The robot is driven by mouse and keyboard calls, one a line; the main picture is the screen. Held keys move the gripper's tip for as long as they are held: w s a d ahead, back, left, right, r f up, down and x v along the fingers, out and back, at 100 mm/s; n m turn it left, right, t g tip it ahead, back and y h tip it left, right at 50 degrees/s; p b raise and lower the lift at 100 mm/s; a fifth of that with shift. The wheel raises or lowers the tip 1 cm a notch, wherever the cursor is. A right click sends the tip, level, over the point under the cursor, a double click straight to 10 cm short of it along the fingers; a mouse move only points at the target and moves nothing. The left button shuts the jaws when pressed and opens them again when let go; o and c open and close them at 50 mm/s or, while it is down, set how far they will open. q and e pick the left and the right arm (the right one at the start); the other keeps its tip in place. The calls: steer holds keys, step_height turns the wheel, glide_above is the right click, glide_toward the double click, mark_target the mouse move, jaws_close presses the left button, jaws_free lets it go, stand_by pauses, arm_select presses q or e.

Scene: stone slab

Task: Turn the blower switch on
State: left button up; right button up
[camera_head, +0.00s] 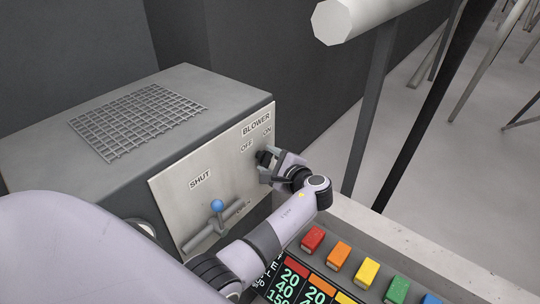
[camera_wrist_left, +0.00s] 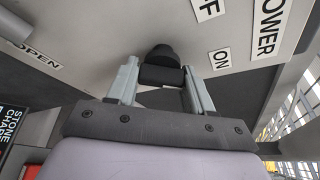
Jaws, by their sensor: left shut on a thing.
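The blower switch (camera_head: 263,157) is a black knob on the pale front panel of a grey box, below the BLOWER, OFF and ON labels. It also shows in the left wrist view (camera_wrist_left: 162,57), between my fingertips and near the ON label. My left gripper (camera_head: 270,166) is at the panel and shut on the switch; its two grey fingers (camera_wrist_left: 160,88) sit either side of the knob in the wrist view. Which label the knob points to I cannot tell. My right gripper is not in view.
A lever with a blue ball (camera_head: 217,205) is on the same panel, left of the switch, near a SHUT label (camera_head: 200,179). A mesh grille (camera_head: 138,120) is on top of the box. Several coloured blocks (camera_head: 340,255) line a ledge at lower right, beside a number board (camera_head: 290,285).

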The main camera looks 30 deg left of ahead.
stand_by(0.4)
arm_select(q)
steer(key=o, duration=1)
steer(key=shift+c, duration=0.2)
